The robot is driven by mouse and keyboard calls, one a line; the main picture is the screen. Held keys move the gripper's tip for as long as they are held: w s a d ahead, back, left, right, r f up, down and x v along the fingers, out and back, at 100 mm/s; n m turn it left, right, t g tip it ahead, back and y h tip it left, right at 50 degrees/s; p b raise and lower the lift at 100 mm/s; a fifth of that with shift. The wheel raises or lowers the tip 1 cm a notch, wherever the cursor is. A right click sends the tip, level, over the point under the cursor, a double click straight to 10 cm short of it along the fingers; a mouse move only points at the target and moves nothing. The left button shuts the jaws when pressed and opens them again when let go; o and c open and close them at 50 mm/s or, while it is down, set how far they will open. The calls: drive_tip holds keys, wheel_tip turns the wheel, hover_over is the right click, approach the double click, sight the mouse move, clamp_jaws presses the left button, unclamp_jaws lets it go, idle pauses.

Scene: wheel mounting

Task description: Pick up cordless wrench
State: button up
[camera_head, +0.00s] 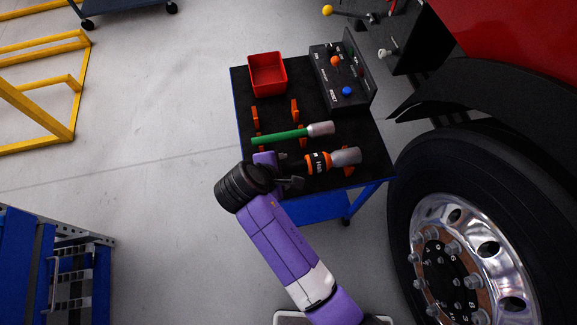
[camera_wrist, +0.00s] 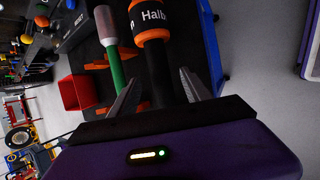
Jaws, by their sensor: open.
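The cordless wrench (camera_head: 320,161) is orange and black with a grey head and lies on a black-topped cart (camera_head: 275,111). In the wrist view its orange and black body (camera_wrist: 149,20) shows above my gripper, with its dark handle (camera_wrist: 160,75) between the fingers. My gripper (camera_head: 292,183) is at the cart's near edge by the handle end. In the wrist view my gripper (camera_wrist: 158,92) is open, one finger on each side of the handle. Whether the fingers touch it I cannot tell. The handle's end is hidden by my gripper.
A green tool with a grey socket (camera_head: 290,135) lies beside the wrench, close to one finger. Orange holders (camera_head: 295,110), a red bin (camera_head: 267,74) and a control box with buttons (camera_head: 342,80) are on the cart. A truck wheel (camera_head: 470,240) stands to the right.

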drive_tip(key=shift+x, duration=1.45)
drive_tip(key=shift+c, duration=0.5)
clamp_jaws()
drive_tip(key=shift+r, duration=0.2)
